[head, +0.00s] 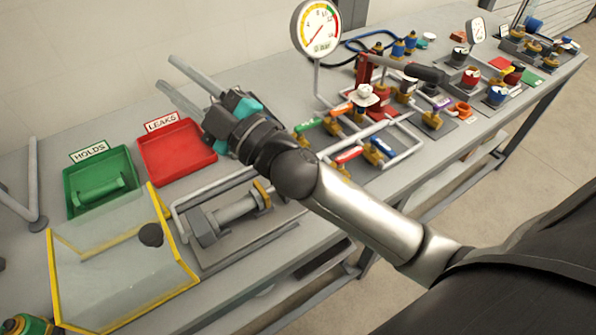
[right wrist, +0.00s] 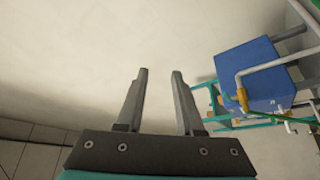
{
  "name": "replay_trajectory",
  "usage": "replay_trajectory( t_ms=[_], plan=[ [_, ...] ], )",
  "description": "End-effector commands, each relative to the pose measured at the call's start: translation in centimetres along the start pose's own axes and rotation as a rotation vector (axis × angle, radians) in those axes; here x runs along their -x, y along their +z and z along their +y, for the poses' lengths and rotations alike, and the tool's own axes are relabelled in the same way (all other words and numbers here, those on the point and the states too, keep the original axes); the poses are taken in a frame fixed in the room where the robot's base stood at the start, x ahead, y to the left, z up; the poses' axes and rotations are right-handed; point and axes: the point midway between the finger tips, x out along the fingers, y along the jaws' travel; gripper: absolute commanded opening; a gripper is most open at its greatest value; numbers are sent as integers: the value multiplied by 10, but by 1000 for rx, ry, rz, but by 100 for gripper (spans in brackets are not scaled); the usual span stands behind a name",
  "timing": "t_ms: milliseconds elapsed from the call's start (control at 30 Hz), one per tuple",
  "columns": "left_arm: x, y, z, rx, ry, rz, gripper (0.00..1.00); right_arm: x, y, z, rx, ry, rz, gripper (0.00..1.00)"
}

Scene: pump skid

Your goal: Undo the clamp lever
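My right gripper (head: 167,72) reaches in from the right over the bench, its fingers pointing to the back wall above the red tray. In the right wrist view the two fingers (right wrist: 160,75) are apart with only plain wall between them. A grey spool (head: 232,212) with a yellow clamp-like ring (head: 262,194) at its right end lies in a pipe frame below my right forearm. I cannot make out for sure which part is the clamp lever.
A green HOLDS tray (head: 72,210) holds a green spool-shaped part. A red LEAKS tray (head: 180,150) looks empty. A clear yellow-edged cover (head: 120,262) is at front left. A gauge (head: 316,27) and several valves stand right of my arm.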

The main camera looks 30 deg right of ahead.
Motion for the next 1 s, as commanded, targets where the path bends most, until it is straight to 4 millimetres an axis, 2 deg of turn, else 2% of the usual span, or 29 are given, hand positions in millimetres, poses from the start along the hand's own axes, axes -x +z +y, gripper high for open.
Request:
replay_trajectory(
  t_ms=[33, 100, 200, 333, 433, 567, 700, 767, 867, 900, 1000],
  plan=[
    [0, 0, 0, 0, -1, 0, 77, -8, -22, -1, 69, -30, 115, 36],
    [0, 0, -1, -1, -2, 0, 77, -12, -50, -8, 158, -86, 264, 36],
    [0, 0, -3, -2, -3, -1, 77, -10, -80, -25, 290, -191, 460, 36],
    [1, 0, -3, -2, -4, -1, 77, 6, -99, -55, 468, -372, 677, 36],
    [1, 0, -3, -2, -4, -1, 77, 23, -94, -77, 606, -545, 807, 36],
    [1, 0, -3, -2, -4, -1, 77, 50, -65, -97, 782, -809, 916, 36],
    [1, 0, -4, -2, -5, -1, 77, 78, -12, -96, 959, -1131, 944, 36],
    [2, 0, -4, -2, -5, -1, 77, 90, 16, -87, 1027, -1278, 923, 36],
    [2, 0, -4, -2, -5, 0, 77, 110, 60, -60, 1120, -1526, 846, 36],
    [2, 0, -4, -2, -5, 0, 77, 118, 76, -46, 1147, -1619, 804, 36],
    [2, 0, -4, -2, -5, 0, 77, 134, 107, -11, 1195, -1817, 685, 36]
  ],
)
